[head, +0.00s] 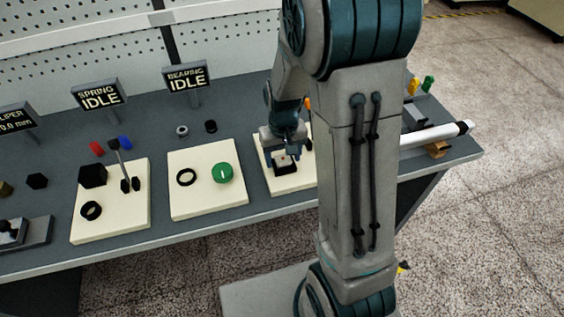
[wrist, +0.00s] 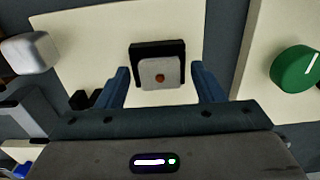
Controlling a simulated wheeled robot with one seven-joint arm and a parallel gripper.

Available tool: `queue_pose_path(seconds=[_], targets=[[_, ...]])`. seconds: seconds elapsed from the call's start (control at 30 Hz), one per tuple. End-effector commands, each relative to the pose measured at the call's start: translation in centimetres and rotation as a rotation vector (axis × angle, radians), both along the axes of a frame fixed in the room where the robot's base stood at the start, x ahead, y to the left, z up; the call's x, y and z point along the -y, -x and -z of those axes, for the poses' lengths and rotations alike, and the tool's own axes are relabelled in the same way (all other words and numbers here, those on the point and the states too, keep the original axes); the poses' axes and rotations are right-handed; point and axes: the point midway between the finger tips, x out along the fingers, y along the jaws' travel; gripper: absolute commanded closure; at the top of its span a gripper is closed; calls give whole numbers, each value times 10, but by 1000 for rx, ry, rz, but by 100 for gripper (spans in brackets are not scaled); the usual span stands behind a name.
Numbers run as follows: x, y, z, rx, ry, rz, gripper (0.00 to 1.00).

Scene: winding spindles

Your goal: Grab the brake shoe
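A light grey square block with a brown dot (wrist: 160,75) sits against a black U-shaped holder (wrist: 157,48) on a cream board (wrist: 90,35). The block looks like the brake shoe, but no label confirms it. My gripper (wrist: 160,70) is open above the board, its blue fingers on either side of the block with a visible gap at each side. In the head view my gripper (head: 284,156) points down over the black holder (head: 286,169) on the cream board (head: 283,185). Whether the fingertips reach the block's height cannot be told.
A cream board to the left (head: 205,206) carries a green knob (head: 222,173) and a black ring (head: 186,177). Another board (head: 135,222) holds a black block and lever. A white cylinder (head: 436,134) lies at the bench's right end. IDLE signs (head: 186,78) stand behind.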

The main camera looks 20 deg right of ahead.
Motion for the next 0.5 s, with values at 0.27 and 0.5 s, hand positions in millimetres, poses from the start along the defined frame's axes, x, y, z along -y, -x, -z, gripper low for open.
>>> queue_pose_path(seconds=[0.27,0.5], targets=[[0,0,0,1,0,0,90],[0,-1,-2,1,0,0,90]])
